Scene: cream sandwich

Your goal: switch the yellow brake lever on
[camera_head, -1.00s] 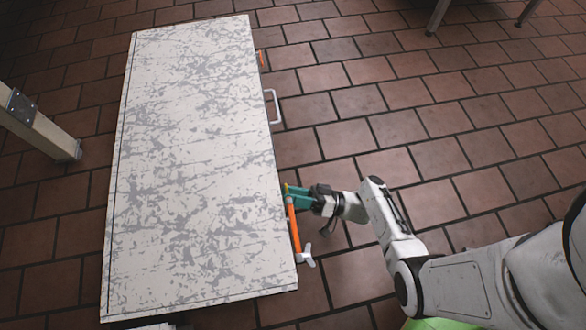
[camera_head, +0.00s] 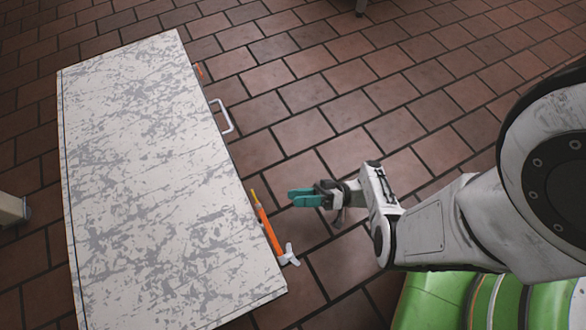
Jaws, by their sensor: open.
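The yellow brake lever (camera_head: 254,196) shows as a small yellow tip at the upper end of an orange bar (camera_head: 267,229), along the right edge of the cabinet. Its exact setting is too small to tell. My gripper (camera_head: 291,198), with teal fingers, is open and empty to the right of the lever, apart from it. The fingers point left toward the cabinet, and nothing lies between them.
The cabinet's worn white top (camera_head: 150,170) fills the left. A white handle (camera_head: 224,116) sticks out from its right side. A white knob (camera_head: 289,256) sits at the orange bar's lower end. Brick floor to the right is clear.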

